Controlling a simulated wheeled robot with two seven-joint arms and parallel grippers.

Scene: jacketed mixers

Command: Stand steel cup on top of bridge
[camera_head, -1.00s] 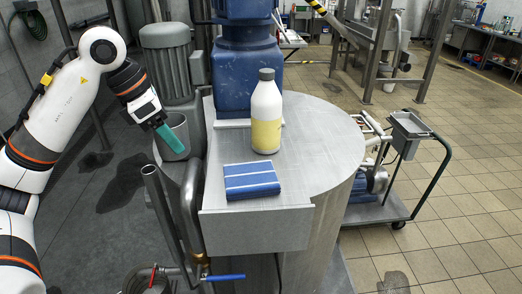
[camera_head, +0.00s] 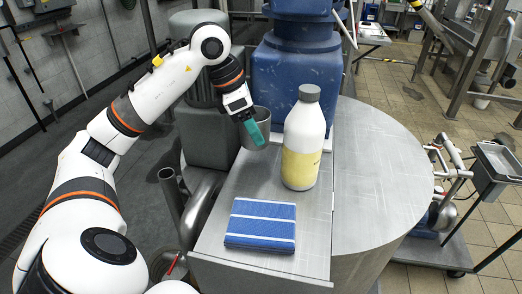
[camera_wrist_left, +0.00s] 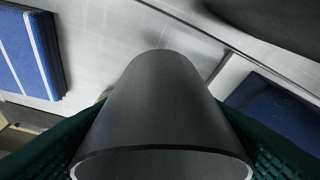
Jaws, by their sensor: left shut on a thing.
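The steel cup (camera_head: 262,117) is a plain grey cup. My left gripper (camera_head: 255,132), with teal fingers, is shut on it. In the left wrist view the cup (camera_wrist_left: 165,110) fills the middle, its rim near the bottom edge, with teal fingers on both sides. The bridge (camera_head: 252,178) is the flat metal plate on top of the round tank. The cup appears over the bridge's far left part, left of the bottle. The gap between cup and plate is hard to tell. My right gripper is not in view.
A white bottle with a yellow label (camera_head: 302,140) stands on the bridge, close to the right of the cup. A folded blue striped cloth (camera_head: 261,224) lies at the near end. The blue mixer housing (camera_head: 292,75) rises behind. Bare plate shows between cloth and cup.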

